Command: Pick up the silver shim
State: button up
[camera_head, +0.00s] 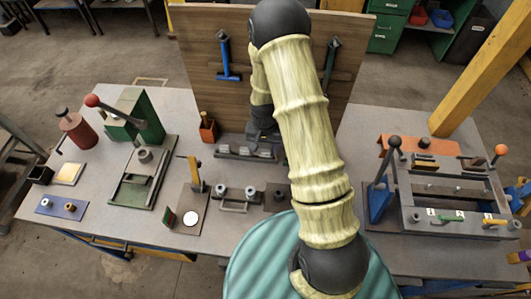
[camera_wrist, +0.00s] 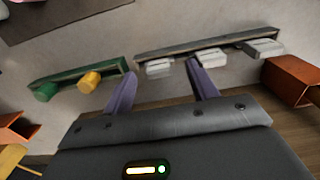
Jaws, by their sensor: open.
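A dark low rack (camera_wrist: 185,48) carries several silver pieces in the wrist view: a left one (camera_wrist: 158,67), a middle one (camera_wrist: 209,56) and a right one (camera_wrist: 264,48). I cannot tell which of them is the silver shim. The same rack (camera_head: 232,153) shows in the head view near the board, partly hidden by my arm. My gripper (camera_wrist: 160,68) is open, its two purple fingers apart, with the left silver piece between the fingertips in the picture. Nothing is held. Whether the fingers touch the piece or the rack cannot be told.
A green rack (camera_wrist: 70,80) with yellow and green round parts is left of the silver rack in the wrist view. An orange bin (camera_wrist: 294,80) stands at its right. An upright wooden board (camera_head: 206,55) rises behind. Fixtures and a lever press (camera_head: 137,112) fill the left.

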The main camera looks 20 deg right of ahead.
aim_at(265, 152)
jog(key=shift+w+d+f+p, duration=0.15)
jog(key=shift+f+p, duration=0.55)
jog(key=shift+f, duration=0.6)
jog(key=shift+w+d+f+p, duration=0.1)
jog(key=shift+f+p, duration=0.55)
jog(key=shift+f, duration=0.65)
jog(key=c, duration=0.8)
jog(key=shift+r, duration=0.1)
notch_tip(265, 152, up, 18)
jog(key=b, duration=0.5)
jog(key=shift+s, duration=0.1)
